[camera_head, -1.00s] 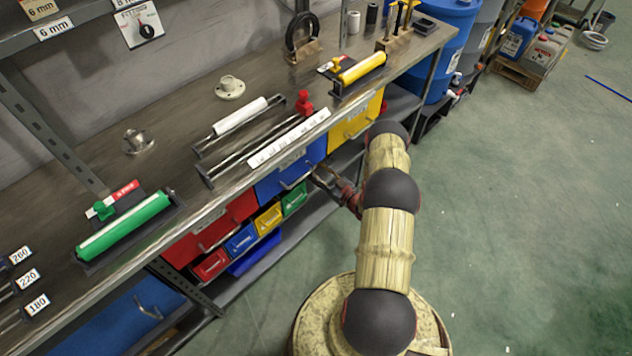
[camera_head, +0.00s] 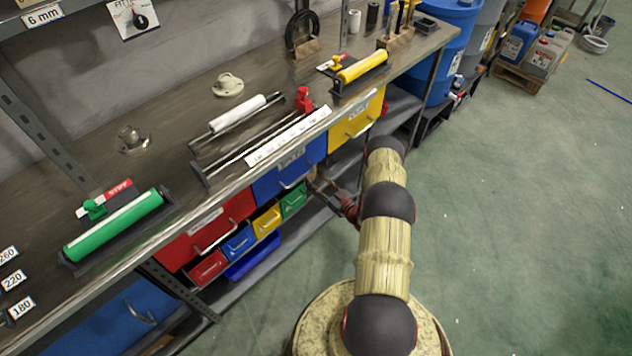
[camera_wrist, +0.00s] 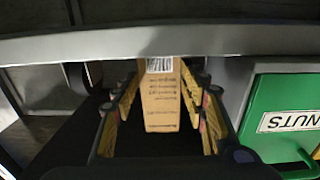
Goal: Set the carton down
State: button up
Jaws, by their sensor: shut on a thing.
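The carton (camera_wrist: 161,102) is a small brown cardboard box with dark print and a white barcode label, in the middle of the wrist view. My gripper (camera_wrist: 163,84) is shut on it, with one finger along each side. In the head view my gripper (camera_head: 328,192) reaches in under the workbench, beside the small coloured drawers. The carton is hard to make out there. I cannot tell from these views whether the carton touches a surface.
The workbench (camera_head: 65,190) carries green and yellow rollers. Under it are a blue drawer (camera_head: 290,172), a small green drawer (camera_head: 293,201) and a lower shelf (camera_head: 215,282). In the wrist view a grey metal edge (camera_wrist: 160,43) crosses close above the carton.

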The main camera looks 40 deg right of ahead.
jog(key=o, duration=1.5)
jog(key=shift+s, duration=0.2)
jog(key=s+p, duration=0.1)
jog(key=s, duration=0.3)
jog(key=s+p, duration=0.1)
jog(key=s, duration=0.2)
jog(key=s+p, duration=0.1)
jog(key=s, duration=0.3)
jog(key=shift+s+d, duration=0.3)
jog(key=shift+s, duration=0.05)
jog(key=shift+f, duration=0.1)
